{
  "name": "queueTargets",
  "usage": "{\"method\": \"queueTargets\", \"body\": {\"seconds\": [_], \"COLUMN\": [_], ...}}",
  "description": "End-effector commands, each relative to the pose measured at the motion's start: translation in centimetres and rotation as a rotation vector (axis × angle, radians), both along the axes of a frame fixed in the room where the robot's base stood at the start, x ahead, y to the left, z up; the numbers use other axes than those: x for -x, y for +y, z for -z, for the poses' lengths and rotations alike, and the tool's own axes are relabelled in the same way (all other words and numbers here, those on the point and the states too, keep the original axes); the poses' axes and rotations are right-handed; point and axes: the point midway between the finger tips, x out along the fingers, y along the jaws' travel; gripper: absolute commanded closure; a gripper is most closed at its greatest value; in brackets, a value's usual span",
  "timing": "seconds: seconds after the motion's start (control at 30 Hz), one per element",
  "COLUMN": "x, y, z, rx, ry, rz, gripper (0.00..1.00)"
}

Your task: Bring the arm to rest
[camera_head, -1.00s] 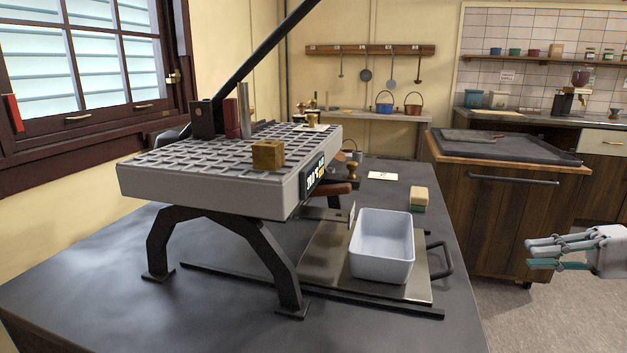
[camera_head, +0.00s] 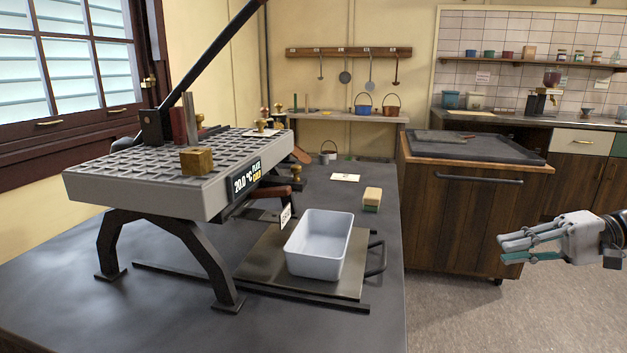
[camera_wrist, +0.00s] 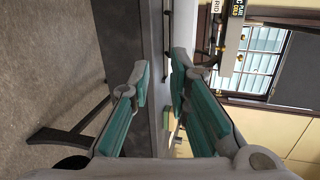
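My gripper (camera_head: 502,247) is at the right of the head view, held out in the air over the floor, clear of the dark table (camera_head: 385,300). Its grey and teal fingers point left towards the table. In the wrist view the two fingers (camera_wrist: 160,78) stand apart with nothing between them. The gripper touches nothing that I can see.
On the table are a grey gridded plate machine (camera_head: 150,195) with a brass block (camera_head: 196,161) on top, a white tub (camera_head: 345,255) on a metal plate, and a sponge (camera_head: 372,199). A wooden cabinet (camera_head: 460,220) stands behind my gripper. Floor (camera_head: 450,320) shows clear below.

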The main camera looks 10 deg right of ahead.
Motion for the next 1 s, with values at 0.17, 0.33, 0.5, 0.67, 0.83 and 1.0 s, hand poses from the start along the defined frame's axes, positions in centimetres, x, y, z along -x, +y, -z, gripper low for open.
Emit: {"method": "queueTargets", "body": {"seconds": [0.17, 0.33, 0.5, 0.67, 0.83, 1.0], "x": [0.1, 0.8, 2.8, 6.5, 11.3, 16.4], "y": [3.0, 6.7, 11.8, 16.9, 20.9, 23.3], "z": [-2.5, -5.3, -9.3, -13.3, -17.0, -20.2], "rx": [0.067, 0.162, 0.319, 0.523, 0.742, 0.948], "ry": [0.055, 0.121, 0.199, 0.257, 0.264, 0.214], "rz": [-0.043, -0.092, -0.153, -0.2, -0.222, -0.212], "gripper": [0.83, 0.83, 0.83, 0.83, 0.83, 0.83]}}
